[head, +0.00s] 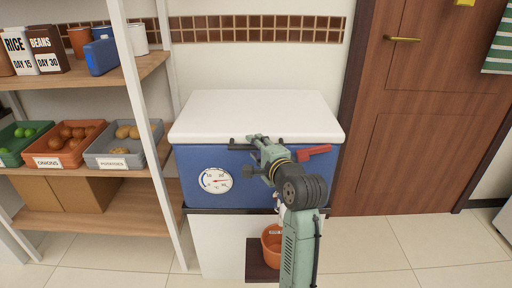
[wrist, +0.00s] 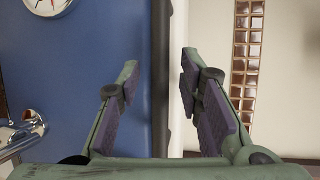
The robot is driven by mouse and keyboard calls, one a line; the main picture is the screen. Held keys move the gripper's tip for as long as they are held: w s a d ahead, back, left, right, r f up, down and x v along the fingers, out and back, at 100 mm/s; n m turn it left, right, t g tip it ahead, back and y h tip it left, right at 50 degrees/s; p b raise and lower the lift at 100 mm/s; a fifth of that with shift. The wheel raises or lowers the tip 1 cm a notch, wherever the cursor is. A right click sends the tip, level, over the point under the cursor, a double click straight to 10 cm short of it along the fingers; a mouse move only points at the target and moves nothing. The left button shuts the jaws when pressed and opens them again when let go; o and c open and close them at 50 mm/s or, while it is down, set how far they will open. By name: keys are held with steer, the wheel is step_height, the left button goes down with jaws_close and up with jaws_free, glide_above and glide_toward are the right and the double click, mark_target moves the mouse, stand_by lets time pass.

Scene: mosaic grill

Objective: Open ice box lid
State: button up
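The ice box has a blue body (head: 195,165) and a white lid (head: 255,108), which lies closed on top. A dark horizontal bar (head: 240,146) shows along the front just under the lid's edge, partly hidden by my gripper (head: 258,141). In the wrist view, turned sideways, my gripper (wrist: 158,72) is open. Its two fingers are apart, one over the blue front (wrist: 70,90) and one on the lid side. A dark strip (wrist: 160,90) and the pale lid edge (wrist: 176,60) run between them. I cannot tell whether either finger touches.
A round dial (head: 215,181) and a red part (head: 315,152) are on the box front. An orange bucket (head: 271,245) stands below. Wooden shelves (head: 100,205) with food bins are close on the left. A wooden door (head: 420,130) is on the right, with clear floor before it.

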steer(key=shift+w+a, duration=0.15)
steer(key=shift+w, duration=0.1)
steer(key=shift+c, duration=0.5)
jaws_close()
stand_by(0.4)
